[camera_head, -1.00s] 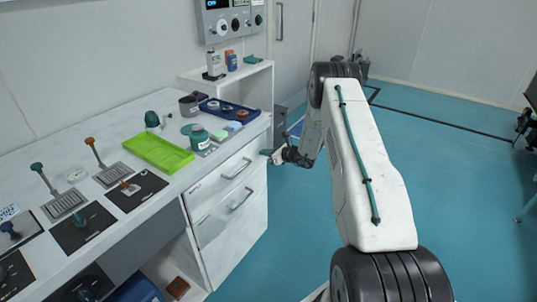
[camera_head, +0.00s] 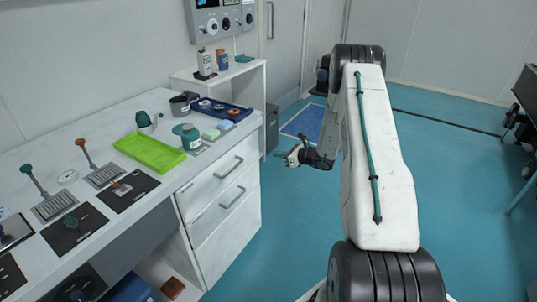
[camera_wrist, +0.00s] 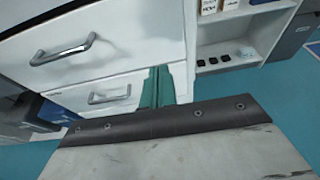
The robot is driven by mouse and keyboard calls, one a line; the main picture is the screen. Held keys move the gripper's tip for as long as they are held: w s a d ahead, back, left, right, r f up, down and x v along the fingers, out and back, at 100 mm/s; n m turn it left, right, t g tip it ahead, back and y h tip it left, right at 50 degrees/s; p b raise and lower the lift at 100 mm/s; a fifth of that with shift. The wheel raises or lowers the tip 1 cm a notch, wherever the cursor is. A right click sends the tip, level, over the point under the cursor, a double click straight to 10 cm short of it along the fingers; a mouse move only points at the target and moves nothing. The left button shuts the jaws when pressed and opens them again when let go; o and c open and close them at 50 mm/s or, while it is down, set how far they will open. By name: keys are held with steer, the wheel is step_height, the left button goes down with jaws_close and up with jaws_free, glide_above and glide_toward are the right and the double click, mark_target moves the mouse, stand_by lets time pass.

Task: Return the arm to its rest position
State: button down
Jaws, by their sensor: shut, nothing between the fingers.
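My arm reaches forward over the teal floor, to the right of the white bench (camera_head: 110,118) in the head view. My gripper (camera_head: 281,154) is at its far end, in free air to the right of the bench drawers (camera_head: 225,190) and apart from them. In the wrist view the teal fingers of my gripper (camera_wrist: 157,88) lie together with nothing between them. The drawers (camera_wrist: 75,75) show behind and to the left of the fingers.
A lime green tray (camera_head: 150,153), a blue tray (camera_head: 222,109) and several bottles stand on the bench. A raised white shelf (camera_head: 225,71) is at its far end. A blue mat (camera_head: 303,123) lies on the floor beyond.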

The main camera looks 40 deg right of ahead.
steer(key=v, duration=0.2)
steer(key=shift+s, duration=0.3)
